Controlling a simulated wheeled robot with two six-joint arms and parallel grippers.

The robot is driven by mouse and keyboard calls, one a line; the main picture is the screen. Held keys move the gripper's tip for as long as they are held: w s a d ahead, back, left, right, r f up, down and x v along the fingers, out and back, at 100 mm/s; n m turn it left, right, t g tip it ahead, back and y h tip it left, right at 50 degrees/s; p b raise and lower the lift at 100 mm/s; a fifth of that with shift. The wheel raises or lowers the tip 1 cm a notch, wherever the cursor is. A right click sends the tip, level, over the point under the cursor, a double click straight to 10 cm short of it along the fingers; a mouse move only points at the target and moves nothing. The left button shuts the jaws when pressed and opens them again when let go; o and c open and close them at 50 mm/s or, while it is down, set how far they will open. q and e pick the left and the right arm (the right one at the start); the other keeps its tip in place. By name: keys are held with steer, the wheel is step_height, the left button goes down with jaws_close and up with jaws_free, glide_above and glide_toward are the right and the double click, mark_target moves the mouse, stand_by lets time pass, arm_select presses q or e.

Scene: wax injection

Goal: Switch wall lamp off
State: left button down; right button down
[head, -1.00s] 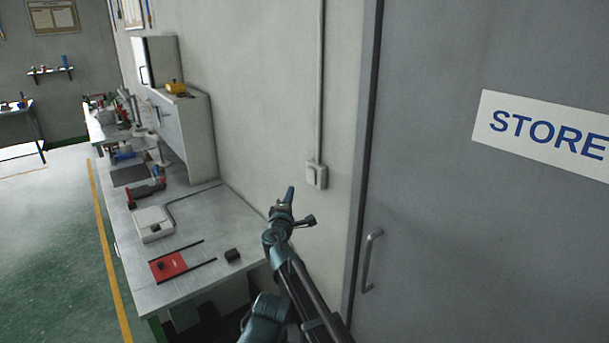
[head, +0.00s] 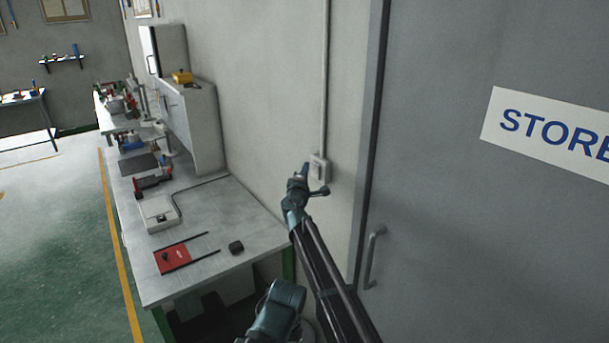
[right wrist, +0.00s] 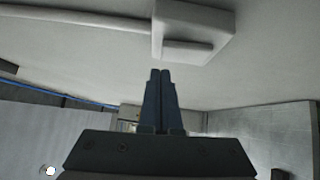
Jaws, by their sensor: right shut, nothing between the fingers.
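The wall switch (head: 319,168) is a small pale box on the wall at the foot of a vertical conduit, left of the door frame. In the right wrist view the switch (right wrist: 192,32) is at the top, with a raised rocker bar on its face. My right gripper (head: 306,166) is shut and empty, its fingertips just beside the switch in the head view. In the right wrist view its closed fingertips (right wrist: 161,72) point at the switch box and appear a little short of it; contact cannot be made out. My left gripper is not in view.
A grey door with a STORE sign (head: 560,130) and a handle (head: 372,258) stands on the right. A metal workbench (head: 215,262) runs along the wall at left, with a red plate (head: 172,258) and a small black block (head: 236,247) on it.

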steer(key=shift+w+d+r, duration=0.2)
steer(key=shift+w+d, duration=0.25)
steer(key=shift+d, duration=0.3)
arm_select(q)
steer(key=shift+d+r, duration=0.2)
